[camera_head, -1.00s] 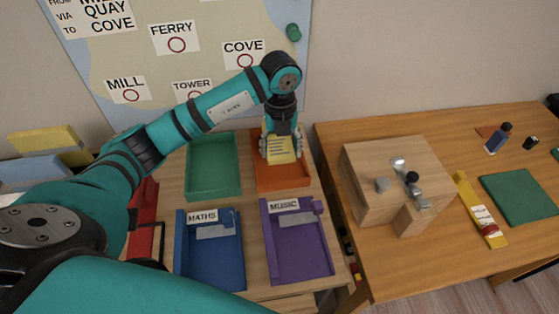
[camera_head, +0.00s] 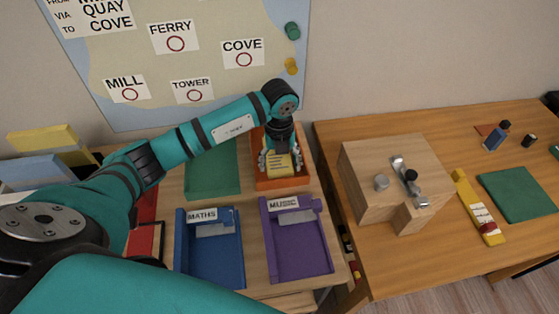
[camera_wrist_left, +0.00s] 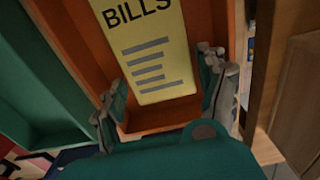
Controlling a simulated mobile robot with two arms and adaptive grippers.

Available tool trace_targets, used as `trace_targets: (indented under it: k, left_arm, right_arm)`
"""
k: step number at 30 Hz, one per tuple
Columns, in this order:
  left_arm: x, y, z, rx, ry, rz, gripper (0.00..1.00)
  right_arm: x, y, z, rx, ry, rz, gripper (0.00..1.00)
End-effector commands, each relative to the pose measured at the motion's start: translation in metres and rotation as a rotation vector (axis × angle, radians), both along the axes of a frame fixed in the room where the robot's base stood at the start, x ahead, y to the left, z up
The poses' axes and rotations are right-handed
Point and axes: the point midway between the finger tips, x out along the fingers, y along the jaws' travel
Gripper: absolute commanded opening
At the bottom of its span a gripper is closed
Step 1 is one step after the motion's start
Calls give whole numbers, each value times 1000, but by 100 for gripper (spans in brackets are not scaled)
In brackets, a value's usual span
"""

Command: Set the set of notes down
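The set of notes (camera_head: 279,163) is yellow with grey lines; in the left wrist view the notes (camera_wrist_left: 158,55) read "BILLS". They lie in the orange tray (camera_head: 285,183), whose front wall also shows in the left wrist view (camera_wrist_left: 155,122). My left gripper (camera_head: 280,160) points down into this tray, one finger at each side of the notes. In the left wrist view its fingers (camera_wrist_left: 165,90) are spread, with a gap between the right finger and the paper. My right gripper is out of view.
A green tray (camera_head: 213,190) is left of the orange one. A blue MATHS tray (camera_head: 222,275) and a purple MUSIC tray (camera_head: 302,266) stand in front. A wooden block with metal fittings (camera_head: 373,205) stands on the desk to the right.

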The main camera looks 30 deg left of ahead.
Motion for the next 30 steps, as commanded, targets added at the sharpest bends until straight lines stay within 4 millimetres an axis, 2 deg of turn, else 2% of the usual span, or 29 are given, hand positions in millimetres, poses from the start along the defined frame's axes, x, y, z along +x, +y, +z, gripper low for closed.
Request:
trace_targets:
  k: [2, 9, 14, 17, 25, 30]
  left_arm:
    - [0, 0, 0, 0, 0, 0, 88]
    - [0, 0, 1, 0, 0, 0, 88]
    - [1, 0, 10, -1, -3, 0, 88]
    - [1, 1, 26, 1, -6, 0, 88]
    - [2, 0, 84, 0, -6, -1, 88]
    - [1, 1, 111, 0, -4, 1, 88]
  right_arm:
    - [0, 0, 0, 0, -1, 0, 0]
    - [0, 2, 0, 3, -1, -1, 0]
    - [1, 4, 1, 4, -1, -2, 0]
    - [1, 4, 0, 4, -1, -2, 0]
    - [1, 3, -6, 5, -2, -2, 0]
    - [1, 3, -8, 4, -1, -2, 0]
